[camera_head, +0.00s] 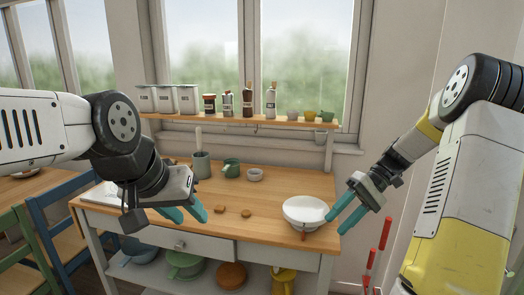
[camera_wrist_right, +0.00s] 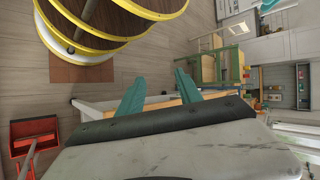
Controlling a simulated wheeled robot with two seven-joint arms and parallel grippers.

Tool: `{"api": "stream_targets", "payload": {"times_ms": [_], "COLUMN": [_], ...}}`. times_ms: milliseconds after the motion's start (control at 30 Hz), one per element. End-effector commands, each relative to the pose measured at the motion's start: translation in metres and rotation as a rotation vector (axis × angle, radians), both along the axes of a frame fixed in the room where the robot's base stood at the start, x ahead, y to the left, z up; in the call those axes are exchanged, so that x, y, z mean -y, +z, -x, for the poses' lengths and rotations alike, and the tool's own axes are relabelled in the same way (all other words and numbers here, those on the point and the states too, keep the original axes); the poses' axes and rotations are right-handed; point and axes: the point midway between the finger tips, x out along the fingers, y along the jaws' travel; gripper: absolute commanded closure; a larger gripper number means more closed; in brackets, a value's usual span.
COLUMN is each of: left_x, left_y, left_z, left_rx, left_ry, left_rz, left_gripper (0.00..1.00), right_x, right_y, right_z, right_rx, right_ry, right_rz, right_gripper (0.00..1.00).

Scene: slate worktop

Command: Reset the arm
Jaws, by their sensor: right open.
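My left gripper (camera_head: 193,221) hangs over the left front part of the wooden worktop (camera_head: 275,225). Its two teal fingers stand apart with nothing seen between them. My right gripper (camera_head: 335,222) is beside the right edge of the worktop, its fingertips close to the white bowl (camera_head: 305,208); I cannot tell whether they touch it. In the right wrist view its teal fingers (camera_wrist_right: 160,92) are spread apart and empty.
Two small brown pieces (camera_head: 219,209) lie mid-worktop. A green mug (camera_head: 231,168), small grey bowl (camera_head: 255,175) and grey crock (camera_head: 202,165) stand behind. A window shelf (camera_head: 230,119) holds jars and bottles. Chairs (camera_head: 60,235) stand left; red-handled tools (camera_head: 380,245) stand right.

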Motion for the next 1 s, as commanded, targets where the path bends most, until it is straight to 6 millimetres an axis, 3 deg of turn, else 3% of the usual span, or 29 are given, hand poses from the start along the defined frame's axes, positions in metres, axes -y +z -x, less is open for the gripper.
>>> {"api": "stream_targets", "payload": {"times_ms": [33, 200, 500, 800, 1000], "left_x": [0.0, 0.0, 0.0, 0.0, 0.0], "left_y": [0.0, 0.0, 0.0, 0.0, 0.0], "left_z": [0.0, 0.0, 0.0, 0.0, 0.0], "left_rx": [0.0, 0.0, 0.0, 0.0, 0.0], "left_ry": [0.0, 0.0, 0.0, 0.0, 0.0], "left_rz": [0.0, 0.0, 0.0, 0.0, 0.0], "left_gripper": [0.64, 0.64, 0.64, 0.64, 0.64], "right_x": [-0.01, -0.032, -0.054, -0.063, -0.065], "right_y": [0.014, 0.047, 0.093, 0.117, 0.121], "right_z": [0.008, 0.035, 0.089, 0.133, 0.143], "right_rx": [0.028, 0.135, 0.423, 0.721, 0.798], "right_ry": [0.007, -0.017, -0.135, -0.288, -0.334], "right_rz": [0.08, 0.309, 0.57, 0.617, 0.602], "right_gripper": [0.58, 0.58, 0.58, 0.58, 0.58]}}
